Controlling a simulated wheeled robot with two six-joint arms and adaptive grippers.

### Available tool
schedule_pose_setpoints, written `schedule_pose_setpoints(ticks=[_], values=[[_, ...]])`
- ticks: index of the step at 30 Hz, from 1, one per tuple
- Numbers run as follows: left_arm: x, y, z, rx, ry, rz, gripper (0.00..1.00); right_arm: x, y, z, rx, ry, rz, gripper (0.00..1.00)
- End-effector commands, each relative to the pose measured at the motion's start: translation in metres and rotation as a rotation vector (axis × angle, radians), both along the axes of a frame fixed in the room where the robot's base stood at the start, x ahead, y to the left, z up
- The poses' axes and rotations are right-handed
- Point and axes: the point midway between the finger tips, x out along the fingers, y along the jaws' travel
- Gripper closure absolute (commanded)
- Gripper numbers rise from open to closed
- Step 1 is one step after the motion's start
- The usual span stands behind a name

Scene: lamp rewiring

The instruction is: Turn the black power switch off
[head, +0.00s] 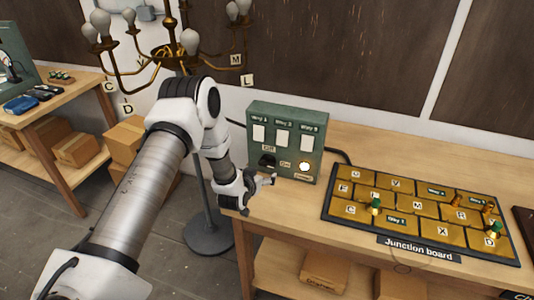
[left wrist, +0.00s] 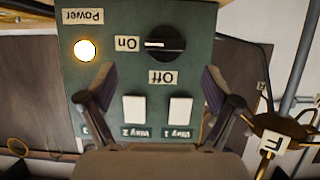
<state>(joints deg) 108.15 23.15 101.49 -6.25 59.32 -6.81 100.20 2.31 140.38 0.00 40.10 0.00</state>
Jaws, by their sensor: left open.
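The black power switch (left wrist: 165,44) is a round knob on the green control box (head: 288,112). In the left wrist view, which shows the panel upside down, its white mark points at the "On" label (left wrist: 127,43). The "Off" label (left wrist: 163,77) sits to the other side, toward my fingers. The power lamp (left wrist: 85,50) glows; it also shows in the head view (head: 304,167). My left gripper (head: 268,180) is open and empty in front of the box, close to the knob (head: 267,160) and apart from it. My right gripper is not in view.
The junction board (head: 415,208) with lettered brass plates lies on the wooden workbench (head: 350,145) right of the box. A brass chandelier (head: 170,60) on a stand is behind my left arm. Cardboard boxes (head: 322,272) sit on the lower shelf.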

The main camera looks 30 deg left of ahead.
Motion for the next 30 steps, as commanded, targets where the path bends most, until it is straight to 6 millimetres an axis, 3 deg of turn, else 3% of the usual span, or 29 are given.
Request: schedule_pose_setpoints(ticks=[3,15,25,26,30], values=[[0.013,0.012,0.009,0.015,-0.039,0.011,0.10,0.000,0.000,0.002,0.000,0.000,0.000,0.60],[0.071,0.024,-0.016,0.014,-0.035,0.008,0.10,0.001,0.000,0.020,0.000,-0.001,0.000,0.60],[0.078,0.026,-0.021,0.011,-0.033,0.008,0.10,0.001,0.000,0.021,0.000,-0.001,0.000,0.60],[0.078,0.026,-0.021,0.011,-0.033,0.008,0.18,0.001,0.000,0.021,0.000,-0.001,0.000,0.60],[0.078,0.026,-0.021,0.012,-0.033,0.009,0.67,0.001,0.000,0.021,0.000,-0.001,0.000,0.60]])
